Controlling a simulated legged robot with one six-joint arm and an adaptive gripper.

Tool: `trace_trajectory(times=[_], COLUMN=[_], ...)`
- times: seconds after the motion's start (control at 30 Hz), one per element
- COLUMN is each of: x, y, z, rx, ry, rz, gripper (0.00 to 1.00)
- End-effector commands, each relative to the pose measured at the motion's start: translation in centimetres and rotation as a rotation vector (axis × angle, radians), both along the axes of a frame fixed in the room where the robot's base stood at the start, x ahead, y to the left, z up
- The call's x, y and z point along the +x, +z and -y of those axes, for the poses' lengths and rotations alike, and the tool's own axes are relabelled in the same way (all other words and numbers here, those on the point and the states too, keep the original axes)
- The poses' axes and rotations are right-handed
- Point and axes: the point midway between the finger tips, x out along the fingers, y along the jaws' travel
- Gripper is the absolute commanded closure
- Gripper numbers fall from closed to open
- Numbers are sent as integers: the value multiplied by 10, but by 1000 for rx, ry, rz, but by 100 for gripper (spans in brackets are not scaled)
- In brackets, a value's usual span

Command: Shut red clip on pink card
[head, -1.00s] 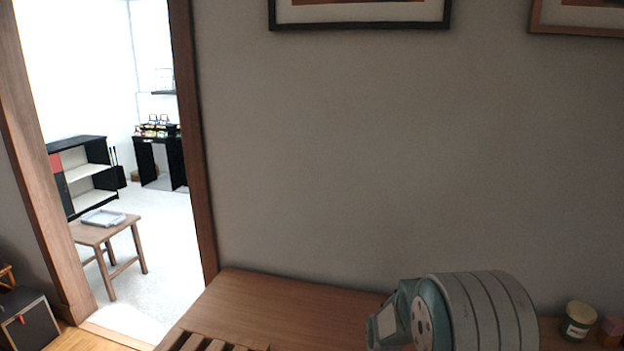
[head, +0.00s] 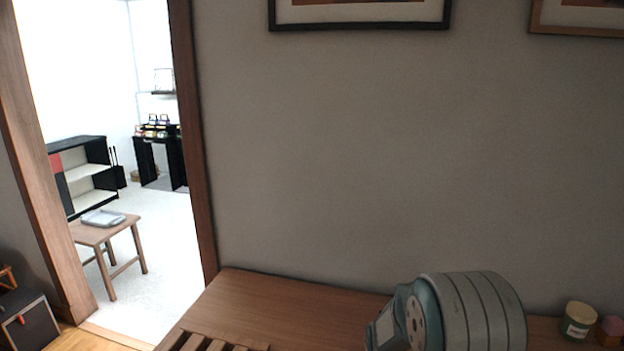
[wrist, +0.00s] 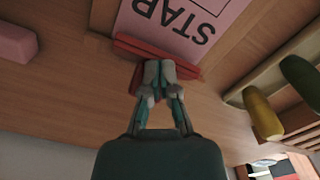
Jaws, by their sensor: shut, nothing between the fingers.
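A pink card (wrist: 180,22) with black lettering, upside down in the wrist view, lies at the top centre over the wooden surface. The red clip (wrist: 130,46) is at the card's lower edge, with a long red bar along that edge. My gripper (wrist: 158,72) is shut and empty, its fingertips right at the clip and covering its middle. Whether they touch the clip is unclear. The fingers hide part of the clip, so I cannot tell whether it is open or shut. The head view shows neither card, clip nor gripper, only my arm.
A pink block (wrist: 14,43) lies at the left of the wrist view. A wooden rack (wrist: 250,85) at the right has a yellow rounded piece (wrist: 262,115) and a dark green one (wrist: 302,78). A candle jar (head: 578,320) stands on the wooden table (head: 290,300) by the wall.

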Motion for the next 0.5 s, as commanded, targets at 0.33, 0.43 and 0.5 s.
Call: trace_trajectory(times=[0.33,0.43,0.5], x=[1,1,1], y=[2,6,8], z=[0,0,0], rx=[0,0,0], ry=[0,0,0], rz=[1,2,2], gripper=[100,100,100])
